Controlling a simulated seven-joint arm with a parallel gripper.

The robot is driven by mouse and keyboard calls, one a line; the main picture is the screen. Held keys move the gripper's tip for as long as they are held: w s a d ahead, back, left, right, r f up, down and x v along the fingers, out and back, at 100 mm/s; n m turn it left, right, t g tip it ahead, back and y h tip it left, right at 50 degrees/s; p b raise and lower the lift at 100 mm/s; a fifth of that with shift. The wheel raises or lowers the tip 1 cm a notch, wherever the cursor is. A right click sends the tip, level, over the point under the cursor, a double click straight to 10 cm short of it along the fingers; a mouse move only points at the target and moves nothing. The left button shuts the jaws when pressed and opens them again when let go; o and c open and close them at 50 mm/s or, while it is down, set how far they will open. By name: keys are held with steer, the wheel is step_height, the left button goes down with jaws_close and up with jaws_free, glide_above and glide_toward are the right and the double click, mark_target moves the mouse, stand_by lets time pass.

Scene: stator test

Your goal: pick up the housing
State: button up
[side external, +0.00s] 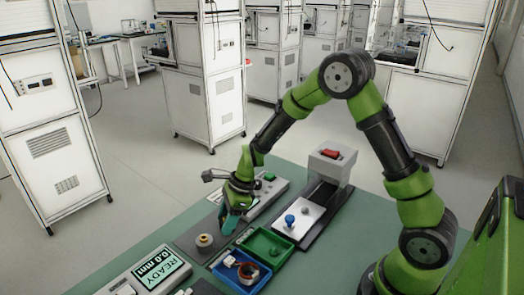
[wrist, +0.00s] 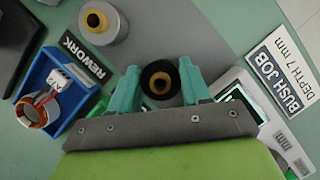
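My gripper (wrist: 160,70) points down with its two teal fingers apart. Between them in the wrist view is a round part with a black rim and brass-coloured centre (wrist: 160,84), which may be the housing. The fingers stand on either side of it; I cannot tell if they touch it. A similar grey round part with a brass centre (wrist: 95,20) stands apart at the upper left; it appears to be the one left of my gripper (side external: 236,222) in the side view (side external: 204,240). The part between the fingers is hidden in the side view.
A blue tray (wrist: 72,100) by the REWORK sign (wrist: 84,56) holds a copper-wound part (wrist: 32,112). A green tray (side external: 267,245) sits beside it. A READY display (side external: 160,268), a BUSH JOB card (wrist: 283,68) and a grey block with a red top (side external: 332,165) stand around.

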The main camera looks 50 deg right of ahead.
steer(key=c, duration=0.6)
steer(key=shift+o, duration=0.2)
steer(key=shift+r, duration=0.15)
